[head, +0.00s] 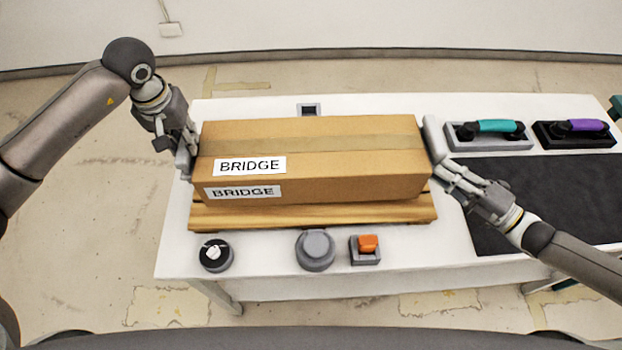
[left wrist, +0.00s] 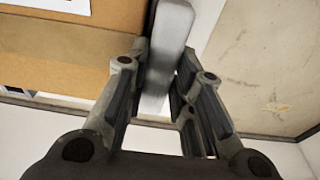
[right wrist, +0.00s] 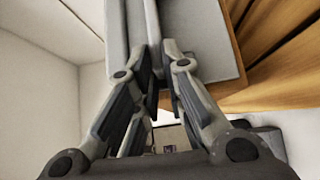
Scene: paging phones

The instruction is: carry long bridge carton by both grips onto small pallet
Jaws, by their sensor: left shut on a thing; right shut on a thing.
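The long bridge carton (head: 330,160) is a brown box with two white BRIDGE labels and a tape strip along its top. In the head view it is over the small wooden pallet (head: 310,215), whose front slats show below it; whether it touches the pallet I cannot tell. My left gripper (head: 188,150) is shut on the grey grip at the carton's left end, and this grip (left wrist: 170,50) shows between the fingers in the left wrist view. My right gripper (head: 447,172) is shut on the grey grip (head: 433,138) at the right end, also between the fingers in the right wrist view (right wrist: 150,35).
The white table (head: 270,280) carries a round dial (head: 215,254), a grey round button (head: 315,250) and an orange switch (head: 368,246) in front of the pallet. At right are a teal-handled phone (head: 490,133), a purple-handled phone (head: 578,132) and a dark mat (head: 560,190).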

